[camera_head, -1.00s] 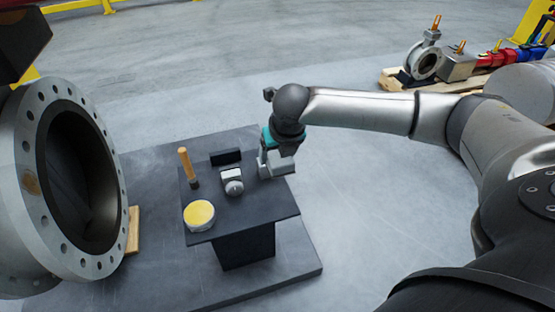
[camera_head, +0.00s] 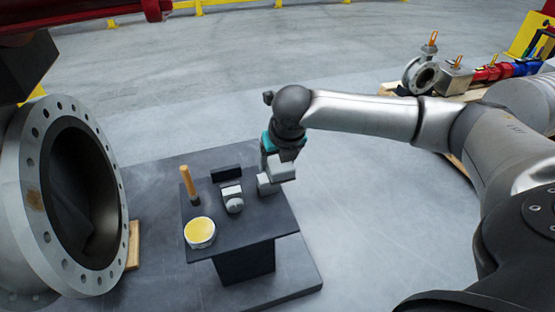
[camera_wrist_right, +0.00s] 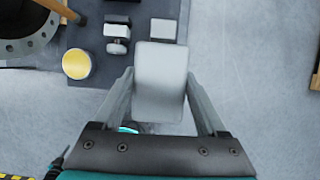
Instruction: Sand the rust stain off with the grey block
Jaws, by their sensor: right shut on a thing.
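A brown rust stain (camera_head: 34,199) marks the pale flange face of the large valve (camera_head: 18,240) at the left of the head view. My right gripper (camera_head: 277,172) is over the right part of the dark table. In the right wrist view its fingers (camera_wrist_right: 160,88) are shut on a light grey block (camera_wrist_right: 160,72), one on each side. The block looks raised above the table; any gap is hard to judge. A smaller-looking light block (camera_wrist_right: 163,28) lies beyond it at the table's edge. My left gripper is not in view.
The table (camera_head: 262,225) also carries a yellow-topped tin (camera_head: 200,232), a wooden-handled tool (camera_head: 188,181), a grey-and-white tool (camera_head: 232,197) and a black block (camera_head: 226,173). The tin and tools lie between my gripper and the valve.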

